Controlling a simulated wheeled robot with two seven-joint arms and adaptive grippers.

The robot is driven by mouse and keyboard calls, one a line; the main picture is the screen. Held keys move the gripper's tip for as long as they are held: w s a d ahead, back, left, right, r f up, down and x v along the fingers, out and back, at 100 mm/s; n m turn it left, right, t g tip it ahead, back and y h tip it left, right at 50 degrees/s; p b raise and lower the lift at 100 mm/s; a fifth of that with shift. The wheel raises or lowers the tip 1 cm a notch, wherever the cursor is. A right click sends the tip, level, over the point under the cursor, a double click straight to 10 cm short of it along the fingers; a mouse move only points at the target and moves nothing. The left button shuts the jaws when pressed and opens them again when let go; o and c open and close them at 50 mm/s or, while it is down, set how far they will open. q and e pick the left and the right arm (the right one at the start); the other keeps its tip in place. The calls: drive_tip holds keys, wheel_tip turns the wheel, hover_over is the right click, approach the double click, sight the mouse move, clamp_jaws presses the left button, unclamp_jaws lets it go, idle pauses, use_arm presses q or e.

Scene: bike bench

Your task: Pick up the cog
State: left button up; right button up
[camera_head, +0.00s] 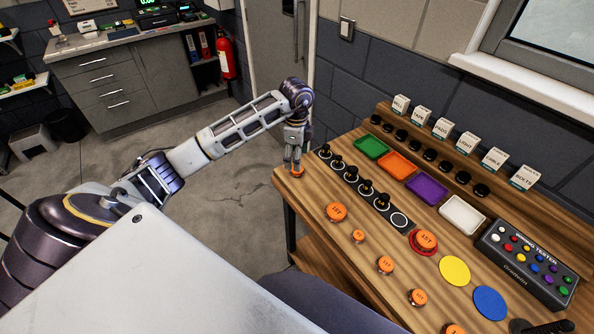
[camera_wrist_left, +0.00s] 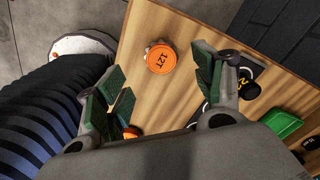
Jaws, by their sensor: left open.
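Several orange round cogs with printed labels lie on the wooden bench; one cog (camera_head: 336,212) is near the front left edge. One more cog (camera_head: 297,172) is at the bench's far left corner, mostly hidden under my left gripper (camera_head: 293,164). In the left wrist view this orange cog (camera_wrist_left: 160,58) reads "12T" and lies on the wood. My left gripper (camera_wrist_left: 160,72) is open and empty above it, a green-padded finger to either side. Whether the pads touch the cog cannot be told. Part of another orange piece (camera_wrist_left: 131,132) shows lower down. My right gripper is not in view.
A row of black pegs (camera_head: 351,173) stands close right of the gripper. Coloured trays (camera_head: 398,164), labelled boxes (camera_head: 443,127) and a button tester (camera_head: 528,260) are further right. An orange cog sits on a red stand (camera_head: 424,243). The wood (camera_head: 315,195) around the corner cog is clear.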

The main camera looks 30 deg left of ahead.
use_arm(q)
drive_tip(key=shift+f, duration=0.2)
drive_tip(key=shift+f, duration=0.1)
drive_tip(key=shift+w+d+f+p, duration=0.1)
drive_tip(key=shift+f+p, duration=0.5)
drive_tip(key=shift+f, duration=1.9)
drive_tip(key=c, duration=1.1)
